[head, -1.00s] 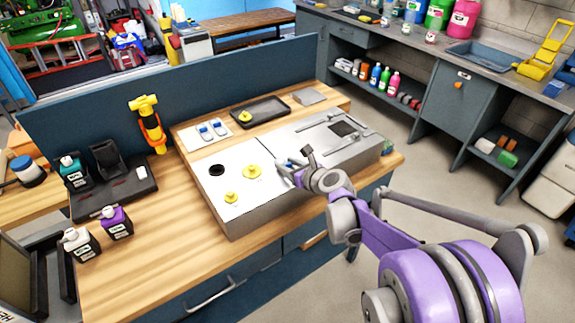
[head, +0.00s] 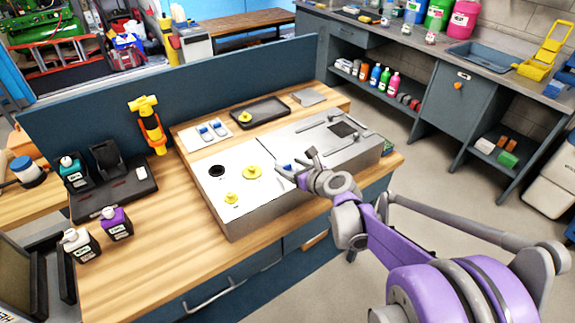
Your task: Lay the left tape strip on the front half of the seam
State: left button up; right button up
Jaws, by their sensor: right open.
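My right gripper (head: 295,164) is open above the seam (head: 265,148) between the white panel and the grey panel of the duct box. A small blue piece (head: 285,167) shows at the front part of the seam, close to the fingers. It could be a tape strip, and the fingers partly hide it. I cannot tell whether it lies flat. Two small blue and white pieces (head: 212,130) sit side by side on a white card behind the box. My left gripper is not in view.
The white panel (head: 240,170) carries yellow knobs (head: 253,172) and a black hole (head: 217,170). A black tray (head: 260,112) lies behind. Bottles (head: 116,223) and a dark stand (head: 107,160) are at the left. The wooden bench top (head: 165,235) in front is clear.

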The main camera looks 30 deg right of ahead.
jog(key=a+v, duration=0.1)
jog(key=v, duration=0.9)
jog(key=s+a+f+n+g+y, duration=0.1)
jog(key=s+a+f+n+g, duration=0.3)
jog(key=a+n, duration=0.45)
jog(key=s+a+f+n+g+y, duration=0.1)
jog(key=s+a+f+n, duration=0.3)
jog(key=n, duration=0.7)
jog(key=s+a+f+n+g+h, duration=0.2)
jog(key=s+n, duration=0.8)
jog(key=n, duration=0.5)
jog(key=shift+s+a+f+n+g+h, duration=0.2)
jog(key=shift+f+n+g+h, duration=0.15)
jog(key=shift+f+g+h, duration=0.2)
